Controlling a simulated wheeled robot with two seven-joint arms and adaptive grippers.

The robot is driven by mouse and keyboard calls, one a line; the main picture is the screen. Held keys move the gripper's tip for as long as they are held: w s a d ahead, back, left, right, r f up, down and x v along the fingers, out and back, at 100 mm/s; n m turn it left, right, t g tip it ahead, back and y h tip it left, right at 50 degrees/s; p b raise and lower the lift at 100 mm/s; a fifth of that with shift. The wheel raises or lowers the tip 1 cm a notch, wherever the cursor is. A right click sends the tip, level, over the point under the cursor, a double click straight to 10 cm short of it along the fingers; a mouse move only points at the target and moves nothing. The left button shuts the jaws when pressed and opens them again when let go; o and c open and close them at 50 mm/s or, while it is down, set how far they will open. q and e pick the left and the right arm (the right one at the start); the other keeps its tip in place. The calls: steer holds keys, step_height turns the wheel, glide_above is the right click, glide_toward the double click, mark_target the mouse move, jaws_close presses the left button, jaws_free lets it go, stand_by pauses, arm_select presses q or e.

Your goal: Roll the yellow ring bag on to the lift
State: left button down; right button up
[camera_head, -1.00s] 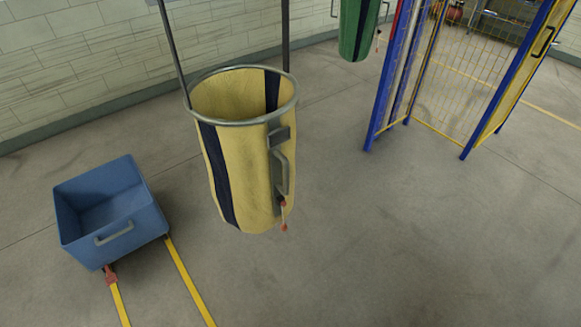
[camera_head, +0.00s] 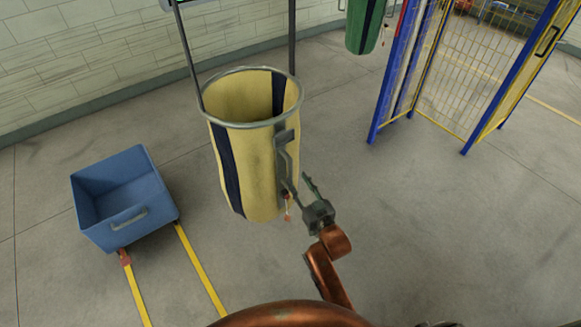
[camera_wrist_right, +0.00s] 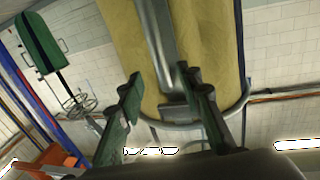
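The yellow ring bag (camera_head: 250,160), with dark stripes and a grey metal ring at its mouth, hangs upright between two dark posts. A grey handle (camera_head: 282,150) runs down its right side. My right gripper (camera_head: 297,183) is open beside the lower end of this handle. In the right wrist view the picture looks inverted; the two fingers (camera_wrist_right: 162,92) are apart, with the grey handle (camera_wrist_right: 155,45) showing between them against the yellow cloth. I cannot tell whether they touch it. A blue-framed cage with yellow mesh (camera_head: 443,90), possibly the lift, stands at the right. My left gripper is out of view.
A blue bin (camera_head: 124,198) with a handle stands at the left, by two yellow floor strips (camera_head: 200,270). A green bag (camera_head: 362,25) hangs at the back. Grey floor between the yellow bag and the cage is clear.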

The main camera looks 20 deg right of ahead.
mark_target(292, 171)
steer(key=w, duration=0.4)
steer(key=w+a, duration=0.1)
steer(key=w, duration=0.2)
steer(key=shift+w+f, duration=0.1)
steer(key=shift+f, duration=0.05)
jaws_close()
stand_by(0.5)
